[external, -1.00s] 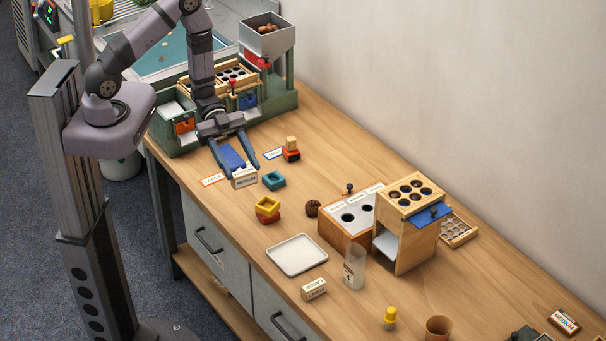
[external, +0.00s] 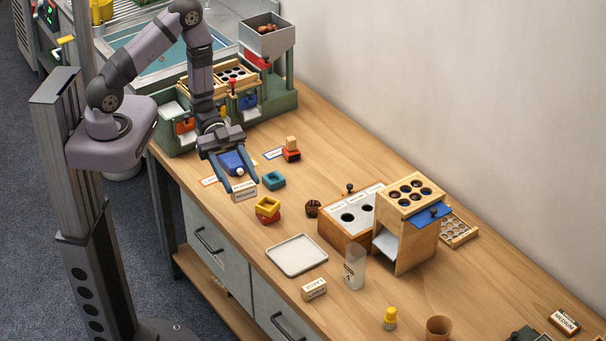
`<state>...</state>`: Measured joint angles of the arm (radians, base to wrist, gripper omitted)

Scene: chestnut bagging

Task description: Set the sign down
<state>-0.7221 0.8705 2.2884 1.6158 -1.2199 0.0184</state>
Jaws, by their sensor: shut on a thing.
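The sign (external: 244,193) is a small wooden block with a white lettered face, near the table's front edge at the left. My gripper (external: 241,187) is shut on it, one blue finger at each end, and points down toward the front. The sign looks level and upright. It is at or just above the tabletop; I cannot tell whether it touches. A blue object (external: 231,161) shows behind the sign, between my fingers, and is partly hidden by them.
A teal square ring (external: 273,180) lies close right of the sign, with stacked yellow and red rings (external: 267,209) in front. A red-edged card (external: 208,181) lies left. A similar sign (external: 314,290) stands farther right, past a white tray (external: 297,271).

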